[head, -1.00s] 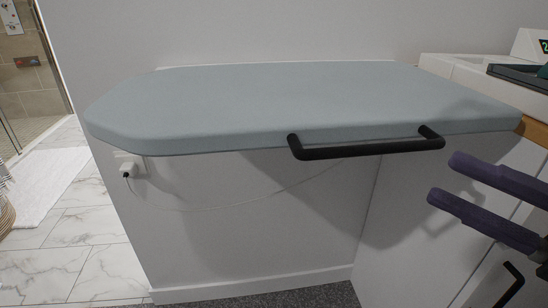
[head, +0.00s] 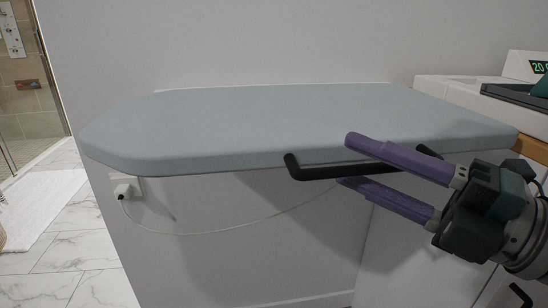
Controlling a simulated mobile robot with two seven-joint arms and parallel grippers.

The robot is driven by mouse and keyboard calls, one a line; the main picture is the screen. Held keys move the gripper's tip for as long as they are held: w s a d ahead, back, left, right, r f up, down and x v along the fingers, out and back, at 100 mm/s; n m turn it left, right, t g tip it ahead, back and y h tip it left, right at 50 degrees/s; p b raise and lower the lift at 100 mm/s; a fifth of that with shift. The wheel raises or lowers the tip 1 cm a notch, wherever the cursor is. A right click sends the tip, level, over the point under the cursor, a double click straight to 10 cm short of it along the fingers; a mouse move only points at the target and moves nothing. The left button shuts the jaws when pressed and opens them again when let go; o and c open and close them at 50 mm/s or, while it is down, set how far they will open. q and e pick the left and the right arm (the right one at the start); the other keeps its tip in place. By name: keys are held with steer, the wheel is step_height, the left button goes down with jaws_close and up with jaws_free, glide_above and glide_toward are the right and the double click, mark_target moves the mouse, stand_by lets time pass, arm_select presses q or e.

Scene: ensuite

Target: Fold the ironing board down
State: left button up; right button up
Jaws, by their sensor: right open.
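The ironing board (head: 260,120) is a pale blue-grey padded board that stands out level from the wall. A black bar handle (head: 318,172) is fixed along its front edge. My right gripper (head: 345,161) comes in from the right with its purple fingers open. One finger is above the handle bar and the other below it, near the middle of the handle. The upper finger hides the right part of the bar. I cannot tell whether either finger touches it. My left gripper is not in view.
A plug with a white cord (head: 126,190) sits in the wall under the board's left end. A counter (head: 450,90) with a dark tray (head: 515,95) and a digital clock (head: 538,67) is at the right. A white mat (head: 45,210) lies at the left.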

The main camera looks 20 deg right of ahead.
steer(key=shift+c, duration=0.2)
jaws_close()
stand_by(1.1)
